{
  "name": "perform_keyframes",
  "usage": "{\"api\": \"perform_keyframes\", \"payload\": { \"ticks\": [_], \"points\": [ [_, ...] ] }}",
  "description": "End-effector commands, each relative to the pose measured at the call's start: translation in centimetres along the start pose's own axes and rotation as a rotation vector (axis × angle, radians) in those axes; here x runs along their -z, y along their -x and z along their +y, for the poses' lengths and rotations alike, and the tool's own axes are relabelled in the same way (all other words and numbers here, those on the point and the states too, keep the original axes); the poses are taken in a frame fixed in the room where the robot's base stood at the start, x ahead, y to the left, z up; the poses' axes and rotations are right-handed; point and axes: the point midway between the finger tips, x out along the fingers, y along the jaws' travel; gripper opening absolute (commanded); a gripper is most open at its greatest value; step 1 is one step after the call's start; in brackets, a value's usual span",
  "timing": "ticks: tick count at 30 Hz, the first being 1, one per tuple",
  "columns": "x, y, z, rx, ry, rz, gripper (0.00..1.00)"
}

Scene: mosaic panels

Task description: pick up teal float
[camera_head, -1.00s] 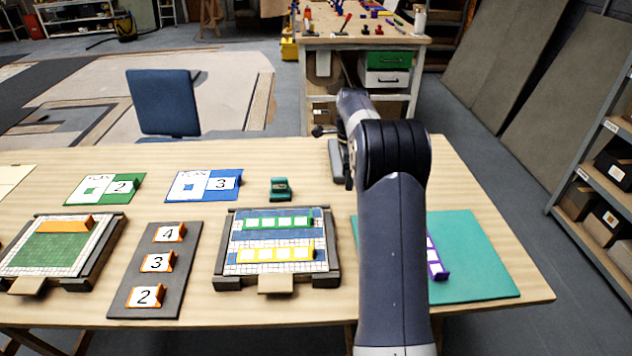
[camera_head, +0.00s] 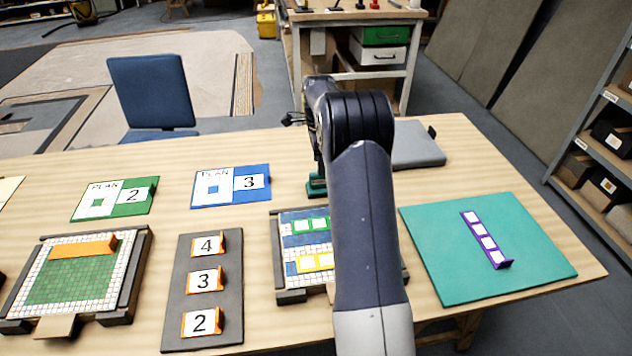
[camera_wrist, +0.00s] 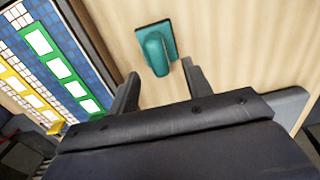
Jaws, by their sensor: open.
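The teal float (camera_wrist: 157,50) lies on the wooden table in the wrist view, its rounded handle up on a flat teal plate. My gripper (camera_wrist: 160,80) is open and empty. Its two fingers point toward the float, which shows just beyond and between the fingertips, apparently not touched. In the head view the float (camera_head: 317,186) is partly hidden behind my arm, and my gripper is mostly hidden there too.
A mosaic panel (camera_head: 290,296) with green and yellow strips stands close to the float, partly behind my arm. The blue plan card (camera_head: 210,187) lies left of it. A teal mat (camera_head: 430,250) with a purple strip (camera_head: 487,242) lies right. A grey slab (camera_head: 415,145) lies behind.

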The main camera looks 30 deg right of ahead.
Motion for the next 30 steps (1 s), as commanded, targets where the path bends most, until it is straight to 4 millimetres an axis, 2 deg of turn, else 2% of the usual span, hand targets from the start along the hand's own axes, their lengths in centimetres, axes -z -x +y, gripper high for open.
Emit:
{"api": "perform_keyframes", "payload": {
  "ticks": [1,8,16,25,30],
  "points": [
    [0.0,-0.7,0.0,-0.002,0.0,0.0,0.47],
    [-0.1,-2.5,0.1,-0.002,0.0,0.0,0.47],
    [-0.3,-6.3,0.4,-0.001,0.0,0.0,0.47],
    [-0.3,-6.8,0.4,0.001,0.0,0.0,0.47],
    [-0.3,-6.8,0.4,0.001,0.0,0.0,0.34]
  ]
}}
